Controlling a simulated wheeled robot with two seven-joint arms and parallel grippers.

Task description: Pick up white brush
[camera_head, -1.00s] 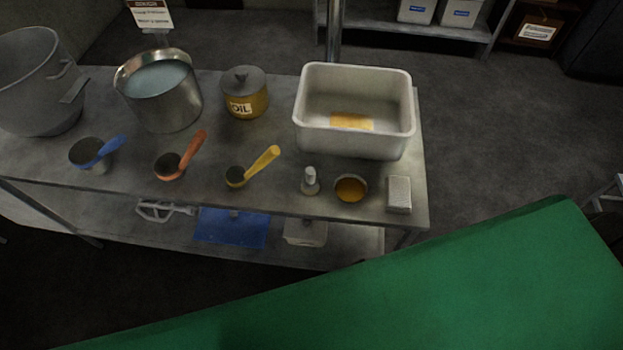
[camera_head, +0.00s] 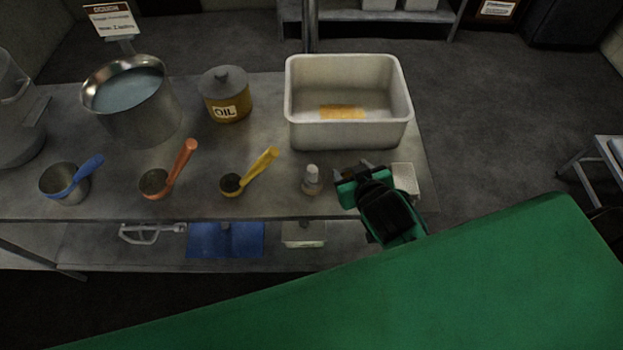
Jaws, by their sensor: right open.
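A small upright item with a white top (camera_head: 312,178), which looks like the white brush, stands near the front edge of the steel table (camera_head: 270,205). My right gripper (camera_head: 354,170) is just to the right of it, over the spot of the small amber bowl. Its jaws are open, and I see nothing held in them. The gripper hides nearly all of that bowl. My left gripper is not in view.
A white block (camera_head: 404,179) sits close to the right of my gripper. A deep white bin (camera_head: 347,130) stands behind it. Yellow (camera_head: 262,165), orange (camera_head: 185,160) and blue (camera_head: 88,168) handled scoops, an oil pot (camera_head: 226,95) and a steel pot (camera_head: 132,115) are to the left.

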